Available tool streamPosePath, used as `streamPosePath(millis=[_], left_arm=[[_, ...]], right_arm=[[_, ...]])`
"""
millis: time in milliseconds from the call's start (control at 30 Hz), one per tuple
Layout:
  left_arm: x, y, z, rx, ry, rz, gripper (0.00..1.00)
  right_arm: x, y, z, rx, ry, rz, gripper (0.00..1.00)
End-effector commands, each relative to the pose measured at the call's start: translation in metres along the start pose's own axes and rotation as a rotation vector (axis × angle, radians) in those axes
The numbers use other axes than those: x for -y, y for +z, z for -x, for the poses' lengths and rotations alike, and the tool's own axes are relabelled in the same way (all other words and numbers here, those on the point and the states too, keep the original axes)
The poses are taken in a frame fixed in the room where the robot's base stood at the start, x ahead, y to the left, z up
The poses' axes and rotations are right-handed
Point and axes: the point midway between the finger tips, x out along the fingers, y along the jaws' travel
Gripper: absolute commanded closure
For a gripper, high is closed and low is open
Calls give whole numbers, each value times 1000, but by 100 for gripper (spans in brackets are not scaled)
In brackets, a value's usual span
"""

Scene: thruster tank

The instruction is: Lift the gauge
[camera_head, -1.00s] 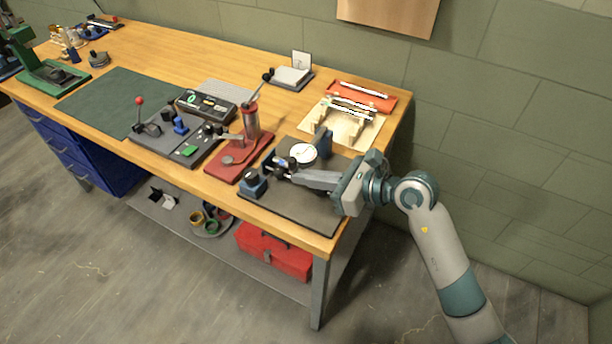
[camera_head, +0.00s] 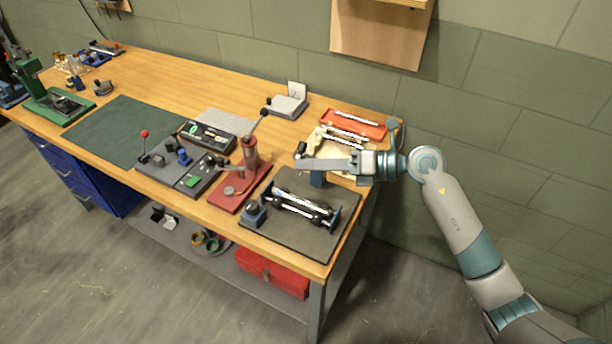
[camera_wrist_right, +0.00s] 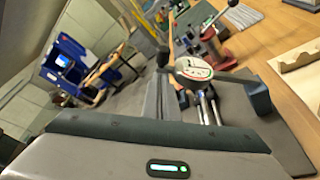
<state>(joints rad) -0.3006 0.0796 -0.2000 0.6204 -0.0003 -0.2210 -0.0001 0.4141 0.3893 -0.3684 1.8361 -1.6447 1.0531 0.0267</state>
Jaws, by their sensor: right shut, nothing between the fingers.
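The gauge shows in the right wrist view as a round white dial with a dark rim (camera_wrist_right: 195,68), just beside and beyond the fingertips. In the head view its face does not show; a small dark rounded part (camera_head: 300,150) sits at the fingertips, and I cannot tell if it is the gauge. My right gripper (camera_head: 303,163) is shut with nothing between its fingers, pointing left above the back edge of the dark mat (camera_head: 330,245). Whether it touches the gauge is unclear. My left gripper is not in view.
A silver shaft assembly (camera_head: 300,205) lies on the mat, with blue blocks (camera_head: 254,215) around it. A red press (camera_head: 250,160) stands to the left. A wooden rack and a red tray (camera_head: 355,122) lie behind. The green mat (camera_head: 125,130) has clear room.

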Motion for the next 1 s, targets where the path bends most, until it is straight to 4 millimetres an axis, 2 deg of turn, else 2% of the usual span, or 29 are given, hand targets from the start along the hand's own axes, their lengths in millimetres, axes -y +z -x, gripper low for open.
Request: streamPosePath(millis=[200, 500, 700, 1000], left_arm=[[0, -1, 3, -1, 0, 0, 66], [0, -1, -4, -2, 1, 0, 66], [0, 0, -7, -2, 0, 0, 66], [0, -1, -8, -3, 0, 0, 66]], right_arm=[[2, 33, 11, 2, 65, -192, 100], [13, 66, 23, 3, 147, -422, 100], [18, 78, 27, 2, 179, -513, 100], [22, 86, 30, 5, 194, -558, 100]])
